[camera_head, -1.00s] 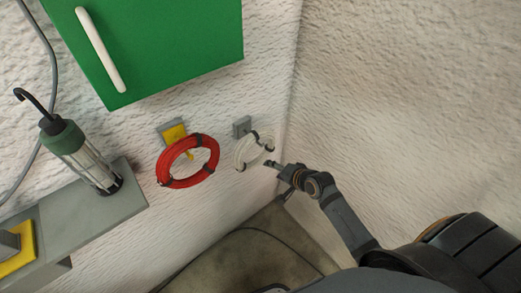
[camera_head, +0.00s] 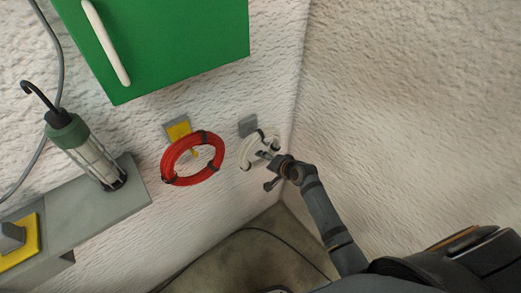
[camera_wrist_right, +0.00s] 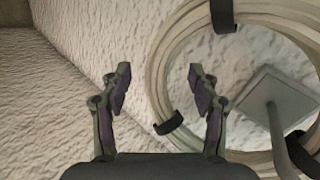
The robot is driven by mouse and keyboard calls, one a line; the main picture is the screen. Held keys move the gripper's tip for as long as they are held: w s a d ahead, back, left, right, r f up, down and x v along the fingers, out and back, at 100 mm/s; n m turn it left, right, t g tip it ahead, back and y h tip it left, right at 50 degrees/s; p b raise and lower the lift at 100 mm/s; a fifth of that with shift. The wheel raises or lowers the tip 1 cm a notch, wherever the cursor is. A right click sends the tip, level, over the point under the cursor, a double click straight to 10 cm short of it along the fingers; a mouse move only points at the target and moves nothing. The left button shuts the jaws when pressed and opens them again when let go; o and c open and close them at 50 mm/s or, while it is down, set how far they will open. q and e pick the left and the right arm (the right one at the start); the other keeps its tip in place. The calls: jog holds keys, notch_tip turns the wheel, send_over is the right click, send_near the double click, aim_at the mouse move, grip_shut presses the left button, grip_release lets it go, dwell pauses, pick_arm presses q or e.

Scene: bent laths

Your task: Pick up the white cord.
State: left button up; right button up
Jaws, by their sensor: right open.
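The white cord (camera_head: 247,152) is a coil with dark ties, hanging on a grey wall hook (camera_head: 248,125) near the corner. In the right wrist view the cord (camera_wrist_right: 172,62) fills the right side, with a dark tie (camera_wrist_right: 168,123) at its near left edge. My right gripper (camera_head: 268,155) is at the coil's right side in the head view. In the wrist view the right gripper (camera_wrist_right: 158,77) is open and empty, its right finger overlapping the coil's left edge. Contact cannot be told. My left gripper is not in view.
A red coil (camera_head: 166,158) hangs on a yellow-plated hook (camera_head: 178,130) to the left. A green cabinet (camera_head: 180,40) is above. A work lamp (camera_head: 85,150) stands on a grey shelf (camera_head: 125,205). The side wall (camera_head: 400,110) is close on the right.

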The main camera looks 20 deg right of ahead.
jog(key=shift+w+a+f, duration=0.15)
jog(key=shift+w+f, duration=0.2)
jog(key=shift+s+r, duration=0.1)
jog(key=shift+c, duration=0.7)
grip_shut()
